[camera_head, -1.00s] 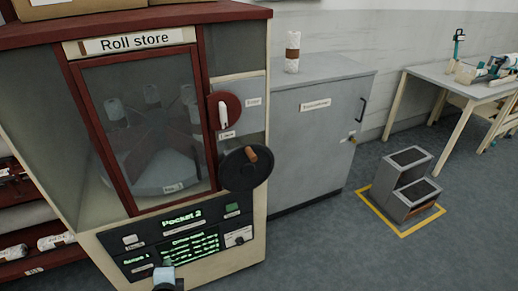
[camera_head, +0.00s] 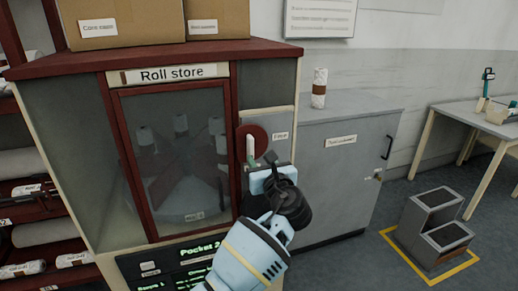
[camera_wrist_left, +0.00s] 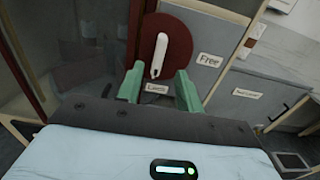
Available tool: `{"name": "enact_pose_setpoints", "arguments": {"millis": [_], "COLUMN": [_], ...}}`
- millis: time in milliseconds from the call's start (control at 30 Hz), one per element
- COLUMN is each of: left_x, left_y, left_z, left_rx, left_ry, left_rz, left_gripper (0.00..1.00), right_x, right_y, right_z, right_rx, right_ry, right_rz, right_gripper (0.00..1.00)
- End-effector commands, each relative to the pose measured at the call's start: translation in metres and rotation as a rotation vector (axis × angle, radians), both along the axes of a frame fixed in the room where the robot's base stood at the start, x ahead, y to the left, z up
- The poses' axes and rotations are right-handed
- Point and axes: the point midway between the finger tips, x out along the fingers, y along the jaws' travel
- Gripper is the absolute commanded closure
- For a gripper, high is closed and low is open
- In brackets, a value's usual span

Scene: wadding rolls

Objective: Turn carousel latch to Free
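The carousel latch is a white lever (camera_head: 250,148) on a dark red disc (camera_head: 257,136), on the grey panel right of the roll store door. In the left wrist view the lever (camera_wrist_left: 158,56) hangs nearly straight down, its tip just above a lower label (camera_wrist_left: 157,88) that seems to read "Lock". The "Free" label (camera_wrist_left: 208,60) is to the right of the disc. My left gripper (camera_wrist_left: 158,82) is open, its two green fingers apart below the lever on either side of its line. In the head view my left gripper (camera_head: 262,160) is just below the disc. My right gripper is not in view.
The roll store door (camera_head: 175,160) is closed, with the carousel behind its glass. A grey cabinet (camera_head: 345,180) with a wrapped roll (camera_head: 319,88) on top stands to the right. A grey step stool (camera_head: 435,225) is on the floor inside a yellow outline.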

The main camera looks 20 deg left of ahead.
Motion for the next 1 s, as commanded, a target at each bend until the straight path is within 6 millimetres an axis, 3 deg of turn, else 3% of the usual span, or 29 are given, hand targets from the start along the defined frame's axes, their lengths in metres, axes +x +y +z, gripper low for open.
{"name": "enact_pose_setpoints", "arguments": {"millis": [533,933,1000], "left_x": [0.056,0.063,0.063], "left_y": [0.039,0.044,0.044], "left_z": [-0.002,0.000,0.000], "left_rx": [-0.002,-0.003,-0.003], "left_ry": [0.001,-0.002,-0.002], "left_rz": [0.000,-0.001,-0.001], "left_gripper": [0.64,0.64,0.70], "right_x": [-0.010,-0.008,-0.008], "right_y": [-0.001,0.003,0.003], "right_z": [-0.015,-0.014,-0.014], "right_rx": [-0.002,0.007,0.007], "right_ry": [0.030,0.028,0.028], "right_rz": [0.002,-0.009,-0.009], "right_gripper": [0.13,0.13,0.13]}}
